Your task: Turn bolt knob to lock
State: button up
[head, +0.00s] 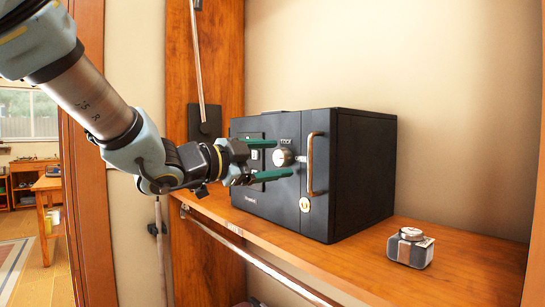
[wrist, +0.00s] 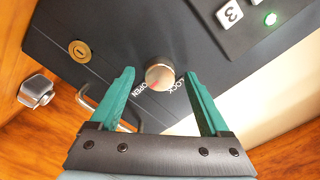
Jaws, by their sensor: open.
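The black safe (head: 352,180) sits on a wooden shelf. Its round silver bolt knob (head: 283,157) is on the front face, and it also shows in the wrist view (wrist: 160,74) with the words OPEN and LOCK beside it. A red mark on the knob shows near its lower left, toward OPEN. My gripper (head: 280,161) has green fingers and is in front of the safe door. In the wrist view my gripper (wrist: 160,80) is open, with one finger on each side of the knob and visible gaps. I cannot tell how deep the fingertips reach.
A metal handle (head: 311,165) stands out right of the knob, with a brass key lock (head: 304,204) below it. A keypad (wrist: 232,14) shows a green light. A small silver-and-black object (head: 410,247) lies on the shelf (head: 460,262) at right. A rail (head: 255,257) runs below the shelf.

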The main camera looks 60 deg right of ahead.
grip_shut()
dwell(0.7)
